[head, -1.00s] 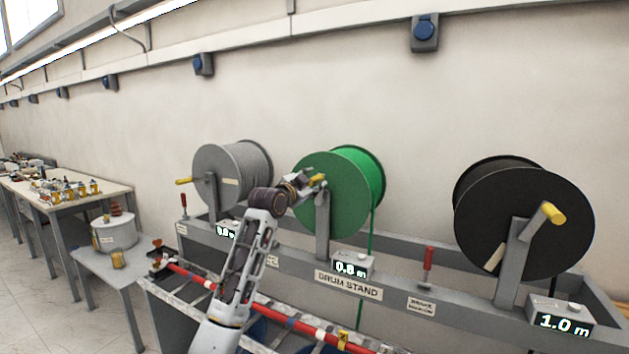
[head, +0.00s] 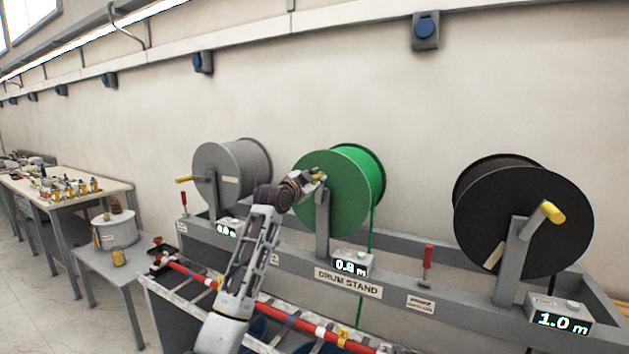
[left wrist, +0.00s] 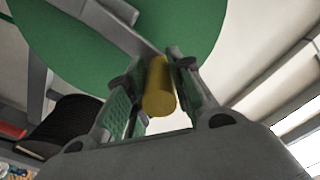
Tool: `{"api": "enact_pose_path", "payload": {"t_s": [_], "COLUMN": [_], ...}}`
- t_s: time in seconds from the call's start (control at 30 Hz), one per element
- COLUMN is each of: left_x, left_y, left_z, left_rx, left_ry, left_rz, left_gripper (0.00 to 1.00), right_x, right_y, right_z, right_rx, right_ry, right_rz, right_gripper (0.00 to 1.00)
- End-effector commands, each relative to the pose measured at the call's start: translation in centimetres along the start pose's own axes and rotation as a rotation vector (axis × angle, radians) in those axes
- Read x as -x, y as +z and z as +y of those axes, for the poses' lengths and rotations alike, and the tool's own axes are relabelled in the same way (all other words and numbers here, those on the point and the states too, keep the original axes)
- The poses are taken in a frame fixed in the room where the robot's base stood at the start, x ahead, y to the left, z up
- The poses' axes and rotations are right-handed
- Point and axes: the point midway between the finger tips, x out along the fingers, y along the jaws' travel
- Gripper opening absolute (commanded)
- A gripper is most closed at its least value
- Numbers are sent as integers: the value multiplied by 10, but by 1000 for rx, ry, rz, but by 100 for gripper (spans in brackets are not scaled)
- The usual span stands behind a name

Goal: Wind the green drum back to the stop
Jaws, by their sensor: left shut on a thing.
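The green drum (head: 340,208) hangs in the middle of the drum stand (head: 300,265), with a green line running down from it. Its yellow crank handle (left wrist: 159,88) lies between the finger pads of my left gripper (head: 318,176), which is shut on it. In the head view the handle is mostly covered by the fingers, near the upper left of the drum's face. The display (head: 351,264) below the drum seems to read 0.8 m. My right gripper is in neither view.
A grey drum (head: 231,175) stands to the left and a black drum (head: 520,222) to the right, each with a yellow handle. A red-handled lever (head: 428,262) stands between the green and black drums. A red bar (head: 300,325) runs along the ladder-like frame in front.

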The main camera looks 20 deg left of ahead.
Motion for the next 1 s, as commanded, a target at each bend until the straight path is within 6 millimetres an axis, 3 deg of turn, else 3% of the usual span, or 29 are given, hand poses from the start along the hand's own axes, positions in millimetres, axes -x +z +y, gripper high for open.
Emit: {"api": "enact_pose_path", "payload": {"t_s": [1.0], "left_x": [0], "left_y": [4], "left_z": [-8], "left_rx": [77], "left_ry": [-3], "left_rz": [-1], "left_gripper": [0], "right_x": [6], "right_y": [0], "right_z": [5], "right_rx": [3], "right_ry": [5], "right_rz": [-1], "right_gripper": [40]}}
